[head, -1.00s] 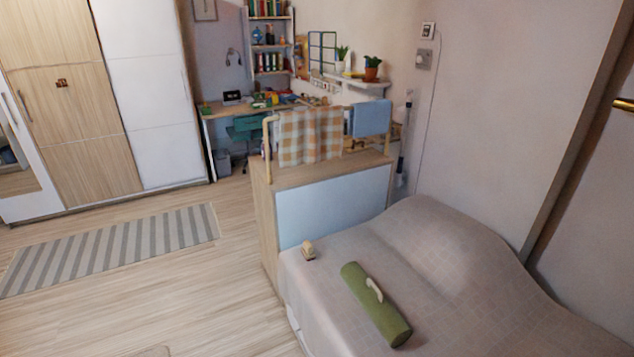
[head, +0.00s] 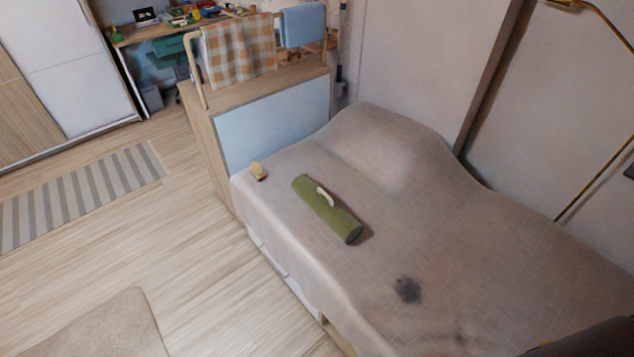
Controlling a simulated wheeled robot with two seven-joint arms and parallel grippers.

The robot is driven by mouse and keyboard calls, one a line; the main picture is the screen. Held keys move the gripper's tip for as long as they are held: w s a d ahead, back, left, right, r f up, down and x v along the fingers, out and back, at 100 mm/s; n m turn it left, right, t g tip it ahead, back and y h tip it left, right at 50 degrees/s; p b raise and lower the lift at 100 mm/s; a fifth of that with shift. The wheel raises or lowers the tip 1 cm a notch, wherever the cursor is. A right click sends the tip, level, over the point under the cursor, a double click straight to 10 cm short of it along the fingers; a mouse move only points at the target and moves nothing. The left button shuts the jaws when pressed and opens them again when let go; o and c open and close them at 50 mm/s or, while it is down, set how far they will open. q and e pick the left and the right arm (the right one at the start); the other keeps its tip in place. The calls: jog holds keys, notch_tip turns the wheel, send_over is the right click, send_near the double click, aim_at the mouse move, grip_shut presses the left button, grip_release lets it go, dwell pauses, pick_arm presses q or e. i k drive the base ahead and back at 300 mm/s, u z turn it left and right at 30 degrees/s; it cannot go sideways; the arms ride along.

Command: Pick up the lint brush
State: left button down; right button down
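Neither of my grippers shows in the head view.
The bed (head: 450,240) has a beige cover, raised at the back, with a dark smudge (head: 408,290) on it. A headboard (head: 275,122) carries a checked cloth (head: 238,48) and a blue cloth (head: 304,25). Wooden floor (head: 200,270) left of the bed is clear beyond a rug (head: 105,328).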

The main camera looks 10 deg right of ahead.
aim_at(256, 172)
jog(key=u, duration=1.25)
jog(key=i, duration=2.45)
jog(key=z, duration=0.05)
